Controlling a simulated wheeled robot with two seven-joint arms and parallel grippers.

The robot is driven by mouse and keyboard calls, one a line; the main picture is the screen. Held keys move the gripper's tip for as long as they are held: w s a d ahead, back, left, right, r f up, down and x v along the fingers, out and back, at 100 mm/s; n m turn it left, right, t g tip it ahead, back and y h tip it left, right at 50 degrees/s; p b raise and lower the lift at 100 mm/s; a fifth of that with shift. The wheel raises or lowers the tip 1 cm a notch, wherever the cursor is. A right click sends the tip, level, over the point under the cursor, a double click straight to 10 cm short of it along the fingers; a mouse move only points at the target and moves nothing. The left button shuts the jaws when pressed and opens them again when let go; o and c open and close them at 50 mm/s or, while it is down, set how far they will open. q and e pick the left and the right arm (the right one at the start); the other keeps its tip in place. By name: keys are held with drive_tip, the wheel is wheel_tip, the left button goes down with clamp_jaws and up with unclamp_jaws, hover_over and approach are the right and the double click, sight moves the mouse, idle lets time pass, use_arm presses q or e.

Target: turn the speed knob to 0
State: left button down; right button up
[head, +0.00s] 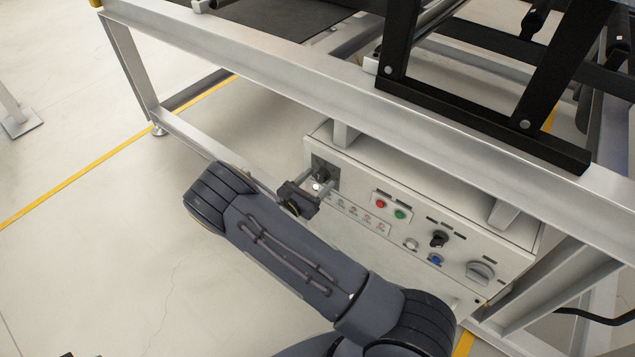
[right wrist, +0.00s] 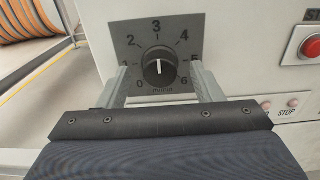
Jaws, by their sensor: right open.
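The speed knob (right wrist: 159,67) is a round black knob on a dark dial plate (right wrist: 185,30) with numbers from 0 to 6. Its white mark stands nearly upright, toward the 3. My right gripper (right wrist: 160,76) is open, with one finger on each side of the knob and a visible gap to it on both sides. In the head view my right gripper (head: 307,193) is in front of the left end of the control box (head: 350,165). There the dial plate (head: 326,172) is partly hidden behind it. My left gripper is not in view.
Right of the dial are a red button (head: 381,203), a green button (head: 400,214), a black selector (head: 439,239), a blue button (head: 435,260) and a grey rotary switch (head: 480,272). A metal frame beam (head: 300,85) runs above the box.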

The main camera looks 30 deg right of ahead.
drive_tip(key=shift+w+d, duration=0.1)
drive_tip(key=shift+d, duration=0.25)
drive_tip(key=c, duration=1)
drive_tip(key=shift+o, duration=0.2)
